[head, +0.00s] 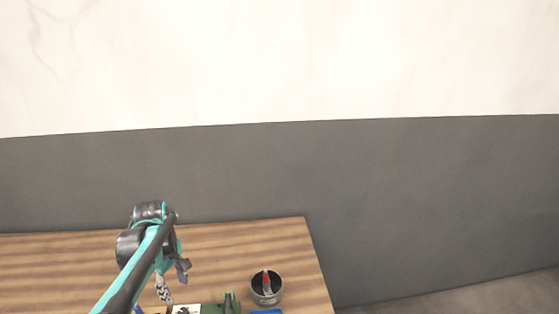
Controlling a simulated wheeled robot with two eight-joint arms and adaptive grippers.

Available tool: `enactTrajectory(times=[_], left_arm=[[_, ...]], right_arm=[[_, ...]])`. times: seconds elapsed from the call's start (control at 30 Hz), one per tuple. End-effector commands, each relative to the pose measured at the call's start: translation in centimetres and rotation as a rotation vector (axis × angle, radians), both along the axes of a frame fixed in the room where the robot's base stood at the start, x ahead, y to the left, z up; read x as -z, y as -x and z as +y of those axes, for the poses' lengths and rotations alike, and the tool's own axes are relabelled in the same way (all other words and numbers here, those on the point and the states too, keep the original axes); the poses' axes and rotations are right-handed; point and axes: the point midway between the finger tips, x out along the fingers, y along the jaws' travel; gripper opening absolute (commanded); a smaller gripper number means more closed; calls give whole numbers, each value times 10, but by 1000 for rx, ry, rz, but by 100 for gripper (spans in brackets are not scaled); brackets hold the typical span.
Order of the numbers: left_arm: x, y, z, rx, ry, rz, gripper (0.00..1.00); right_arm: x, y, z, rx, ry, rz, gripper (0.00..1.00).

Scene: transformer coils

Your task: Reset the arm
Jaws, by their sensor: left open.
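My left arm comes in from the lower left, in teal and black. My left gripper (174,281) hangs over the wooden table, pointing down, with its fingers apart. I see nothing between the fingers. The gripper is to the left of a round metal cup, apart from it. My right gripper is not in the picture.
The wooden table (235,246) ends at a right edge, with floor beyond. A green part (230,303) and a blue item (267,312) are cut off at the bottom. A grey and white wall stands behind.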

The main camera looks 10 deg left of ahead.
Motion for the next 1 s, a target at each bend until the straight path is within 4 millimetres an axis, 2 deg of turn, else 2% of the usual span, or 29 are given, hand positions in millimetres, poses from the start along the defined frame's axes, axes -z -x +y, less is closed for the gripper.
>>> enactTrajectory(times=[0.17, 0.4, 0.6, 0.8, 1.0], left_arm=[[-13, 9, -35, 183, -36, -68, 48], [-29, 43, -116, 705, -170, -260, 48], [-25, 75, -169, 1107, -314, -406, 48], [-16, 93, -195, 1336, -420, -489, 48], [-14, 96, -200, 1388, -448, -507, 48]], right_arm=[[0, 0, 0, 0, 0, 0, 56], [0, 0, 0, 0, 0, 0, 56], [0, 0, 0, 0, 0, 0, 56], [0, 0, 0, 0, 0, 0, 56], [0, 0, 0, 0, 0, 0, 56]])
